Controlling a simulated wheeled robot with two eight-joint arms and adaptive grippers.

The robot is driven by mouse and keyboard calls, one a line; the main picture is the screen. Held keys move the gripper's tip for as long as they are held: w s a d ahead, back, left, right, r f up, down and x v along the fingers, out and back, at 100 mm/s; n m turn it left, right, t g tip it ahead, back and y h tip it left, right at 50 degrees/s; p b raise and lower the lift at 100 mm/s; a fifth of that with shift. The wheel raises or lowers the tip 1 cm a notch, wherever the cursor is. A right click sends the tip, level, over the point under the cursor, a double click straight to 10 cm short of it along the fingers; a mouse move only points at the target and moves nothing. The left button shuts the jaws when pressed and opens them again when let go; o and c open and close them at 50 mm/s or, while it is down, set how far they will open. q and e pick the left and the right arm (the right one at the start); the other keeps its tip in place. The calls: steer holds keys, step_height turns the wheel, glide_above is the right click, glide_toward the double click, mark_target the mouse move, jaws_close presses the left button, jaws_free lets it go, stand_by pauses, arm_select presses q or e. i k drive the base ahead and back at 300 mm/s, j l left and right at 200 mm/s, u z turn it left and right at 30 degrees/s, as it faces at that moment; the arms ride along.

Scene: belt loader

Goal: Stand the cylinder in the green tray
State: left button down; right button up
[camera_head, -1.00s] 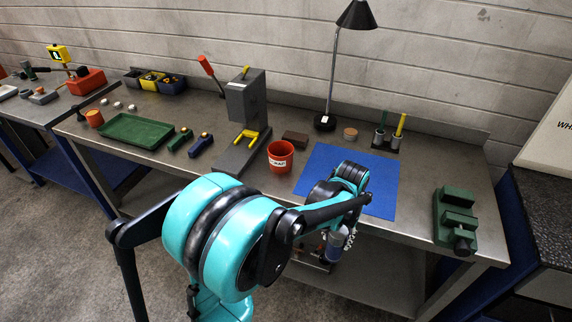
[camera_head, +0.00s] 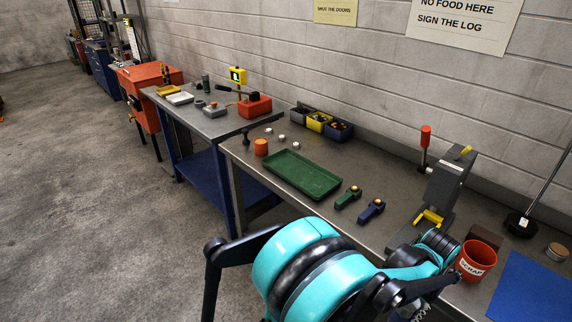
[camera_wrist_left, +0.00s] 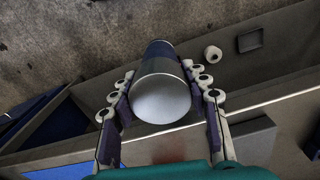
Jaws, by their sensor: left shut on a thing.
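In the left wrist view a metallic grey cylinder (camera_wrist_left: 162,98) with a pale round end and dark sides sits between the pads of my left gripper (camera_wrist_left: 163,92), which is shut on it. In the head view my left arm comes in at the bottom, and the gripper and cylinder are mostly hidden behind it or cut by the bottom edge. The green tray (camera_head: 303,176) lies flat and empty on the steel bench, up and left of my arm and apart from it. My right gripper is not in view.
Right of the tray lie a green clamp-like tool (camera_head: 348,197) and a blue one (camera_head: 371,210). A grey press (camera_head: 447,185), red cup (camera_head: 475,261) and blue mat (camera_head: 533,292) are to the right.

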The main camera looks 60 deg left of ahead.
mark_target(300, 174)
steer(key=j+u, duration=0.3)
steer(key=j, duration=2)
